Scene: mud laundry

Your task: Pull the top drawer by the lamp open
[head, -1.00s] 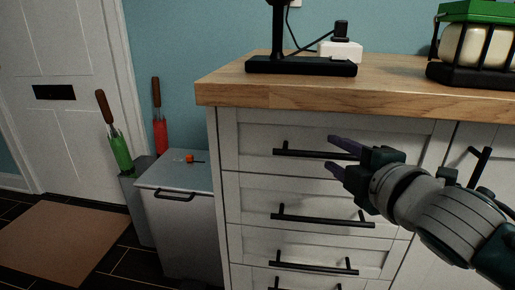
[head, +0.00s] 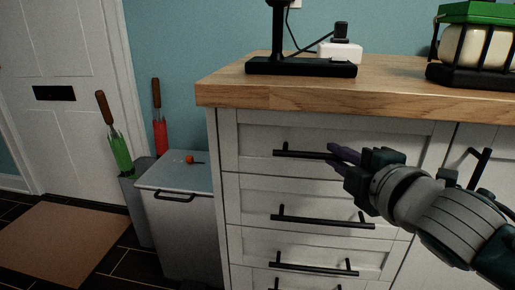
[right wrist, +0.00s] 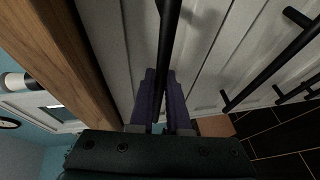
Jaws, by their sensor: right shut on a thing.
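The top drawer (head: 255,139) is white with a black bar handle (head: 299,153), just under the wooden counter. It looks closed, its front in line with the drawers below. The black lamp base (head: 300,67) stands on the counter above it. My right gripper (head: 333,156) is shut on the right part of that handle. In the right wrist view, its two purple fingers (right wrist: 164,100) lie on either side of the black handle bar (right wrist: 168,50). The right end of the handle is hidden behind the gripper in the head view. My left gripper is not in view.
More drawers with black handles (head: 322,221) sit below. A black rack with a green top (head: 480,12) stands at the counter's right. A brown mat (head: 60,240) lies by the door.

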